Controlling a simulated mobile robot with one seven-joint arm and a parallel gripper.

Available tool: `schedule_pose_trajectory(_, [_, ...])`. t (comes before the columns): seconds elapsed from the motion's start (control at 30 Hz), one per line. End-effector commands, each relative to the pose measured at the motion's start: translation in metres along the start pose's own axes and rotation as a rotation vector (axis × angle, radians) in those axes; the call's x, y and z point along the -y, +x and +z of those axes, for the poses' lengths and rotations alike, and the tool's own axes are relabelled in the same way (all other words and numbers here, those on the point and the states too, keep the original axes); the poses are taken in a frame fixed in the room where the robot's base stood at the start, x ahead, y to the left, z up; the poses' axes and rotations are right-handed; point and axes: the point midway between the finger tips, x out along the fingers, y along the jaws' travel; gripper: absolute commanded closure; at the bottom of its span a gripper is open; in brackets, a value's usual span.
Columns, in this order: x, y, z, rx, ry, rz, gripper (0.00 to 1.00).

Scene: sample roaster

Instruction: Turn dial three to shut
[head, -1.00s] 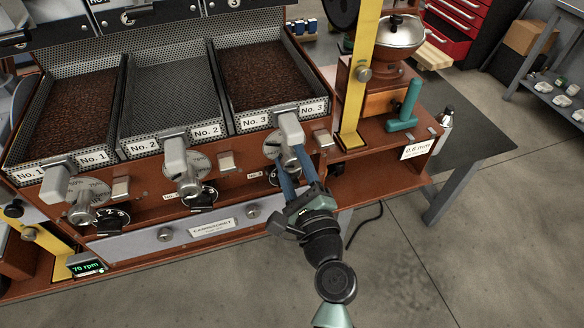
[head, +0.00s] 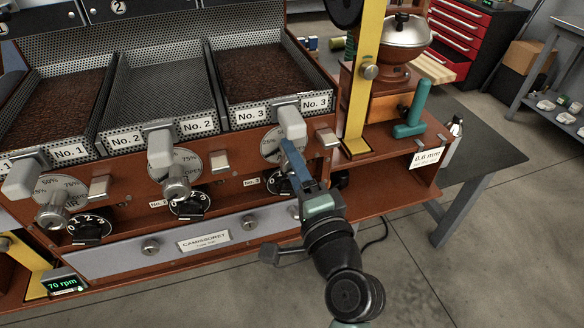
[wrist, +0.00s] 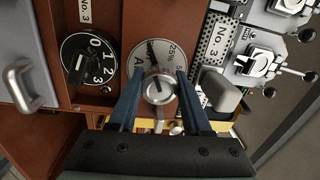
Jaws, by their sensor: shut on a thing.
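Dial three is a round pale plate (head: 270,146) with percent marks and a silver knob, below tray No. 3 at the right of the machine's front. In the wrist view its plate (wrist: 172,52) shows "25%", and the silver knob (wrist: 158,88) sits between my blue fingers. My gripper (head: 288,152) is shut on this knob; it also shows in the wrist view (wrist: 160,82). In the head view my fingers hide most of the knob. I cannot tell the exact setting.
A black selector (wrist: 88,60) numbered 0 to 3 sits close beside dial three. A grey block-shaped handle (head: 291,122) sticks out just above it. Dials two (head: 176,165) and one (head: 60,195) are to the left. A yellow post (head: 361,85) stands to the right.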

Motion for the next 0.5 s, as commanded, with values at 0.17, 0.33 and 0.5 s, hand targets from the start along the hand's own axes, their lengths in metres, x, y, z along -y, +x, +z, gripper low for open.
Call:
schedule_pose_trajectory(0.17, [-0.0041, -0.0001, 0.0013, 0.008, -0.061, 0.007, 1.0])
schedule_pose_trajectory(0.33, [-0.0036, -0.0001, 0.0014, 0.01, -0.088, 0.009, 1.0])
schedule_pose_trajectory(0.5, [-0.0034, -0.0001, 0.0013, 0.01, -0.096, 0.01, 1.0])
